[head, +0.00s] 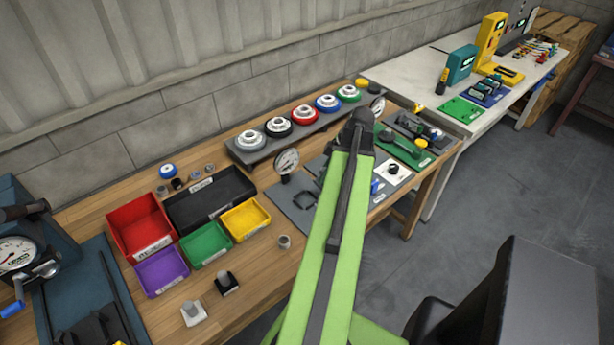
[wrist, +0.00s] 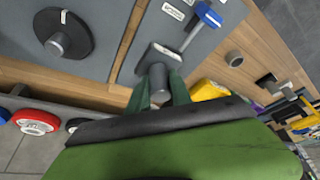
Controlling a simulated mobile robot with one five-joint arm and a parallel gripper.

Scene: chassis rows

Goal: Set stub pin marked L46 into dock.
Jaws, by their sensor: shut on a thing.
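In the wrist view my gripper (wrist: 160,92) is shut on a short grey cylindrical pin (wrist: 158,74). A dark square block (wrist: 150,53) with a pale edge lies right at the pin's far end; I cannot tell whether the pin is joined to it, in it or only in front of it. No L46 mark is legible, and I cannot tell which fixture is the dock. In the head view my green arm reaches over the bench and hides my gripper and the pin.
In the wrist view a blue-handled tool (wrist: 208,14) and a black disc with a grey stub (wrist: 80,38) lie nearby. In the head view, colored bins such as the red bin (head: 138,222) stand left of my arm, with a dial gauge (head: 287,160) closer to it.

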